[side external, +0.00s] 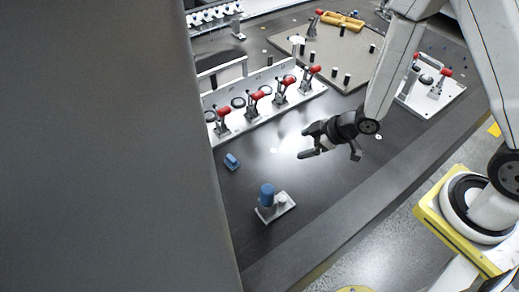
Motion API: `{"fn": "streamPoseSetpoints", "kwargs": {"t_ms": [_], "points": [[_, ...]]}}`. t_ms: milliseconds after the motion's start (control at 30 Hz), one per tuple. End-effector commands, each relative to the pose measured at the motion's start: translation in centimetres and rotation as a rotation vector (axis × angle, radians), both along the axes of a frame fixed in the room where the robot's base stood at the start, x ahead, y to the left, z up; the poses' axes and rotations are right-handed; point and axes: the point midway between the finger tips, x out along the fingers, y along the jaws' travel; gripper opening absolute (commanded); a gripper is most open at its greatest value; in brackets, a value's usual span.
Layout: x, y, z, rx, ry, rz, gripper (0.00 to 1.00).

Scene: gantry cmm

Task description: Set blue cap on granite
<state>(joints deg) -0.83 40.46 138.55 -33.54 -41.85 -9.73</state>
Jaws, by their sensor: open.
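A blue cap (267,190) sits upright on a grey post on a small metal base plate (285,208), in the lower middle of the side external view. The dark, smooth table surface (300,185) under it looks like the granite. My gripper (306,144) is open, with nothing seen between its fingers. It hangs over the dark surface, up and to the right of the cap and clearly apart from it. Its exact height cannot be told.
A small blue block (231,161) lies left of the gripper. A white rail with red-handled clamps (255,103) stands behind. A beige plate with black pegs (335,55) and a yellow tool (341,20) are farther back. A large grey column (100,150) blocks the left side.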

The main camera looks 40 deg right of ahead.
Motion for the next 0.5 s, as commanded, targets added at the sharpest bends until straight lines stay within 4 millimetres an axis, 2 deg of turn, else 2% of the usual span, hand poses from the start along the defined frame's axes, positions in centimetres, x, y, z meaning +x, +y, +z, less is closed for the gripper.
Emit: {"fn": "streamPoseSetpoints", "kwargs": {"t_ms": [33, 233, 500], "points": [[0.3, -0.8, 1.0, -0.026, 0.013, -0.042, 0.9], [0.0, -3.9, 3.9, -0.106, 0.117, -0.232, 0.9], [-2.6, -6.6, 8.0, -0.135, 0.285, -0.488, 0.9]]}}
